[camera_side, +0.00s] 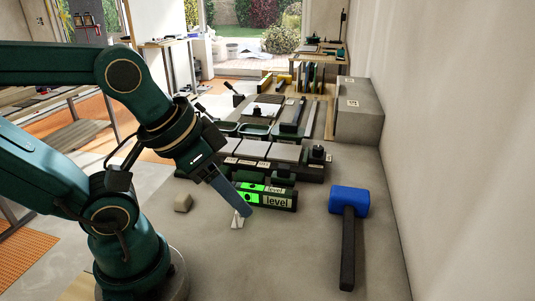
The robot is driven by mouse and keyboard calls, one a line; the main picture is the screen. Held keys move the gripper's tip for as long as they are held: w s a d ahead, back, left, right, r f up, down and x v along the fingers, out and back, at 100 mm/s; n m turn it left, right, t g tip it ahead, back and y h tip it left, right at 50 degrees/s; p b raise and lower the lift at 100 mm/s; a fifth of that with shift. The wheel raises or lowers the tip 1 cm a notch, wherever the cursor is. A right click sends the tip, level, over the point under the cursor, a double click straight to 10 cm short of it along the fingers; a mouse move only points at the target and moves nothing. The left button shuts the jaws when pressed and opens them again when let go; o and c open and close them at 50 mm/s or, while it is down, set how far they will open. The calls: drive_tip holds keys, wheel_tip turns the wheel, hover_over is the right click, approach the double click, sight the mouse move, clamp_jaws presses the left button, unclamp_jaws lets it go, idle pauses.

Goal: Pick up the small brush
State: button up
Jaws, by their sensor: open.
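My gripper (238,204) points down and to the right over the grey worktop. Its long blue-grey jaw end reaches in front of a black and green level (278,201); the gap between the jaws cannot be made out from this side. A small white piece (237,221) shows right at the jaw tips, close to the worktop. I cannot tell whether it touches the jaws, or whether it is part of the small brush. No other thing can be clearly made out as the small brush; it may be hidden or too small to tell.
A blue-headed mallet (349,201) with a black handle lies at the right. A small beige block (183,202) is left of the gripper. Grey tiles (285,152), trays (256,130) and a concrete block (358,112) stand behind. The front worktop (270,265) is clear.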

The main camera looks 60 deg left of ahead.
drive_tip(key=shift+o, duration=1.1)
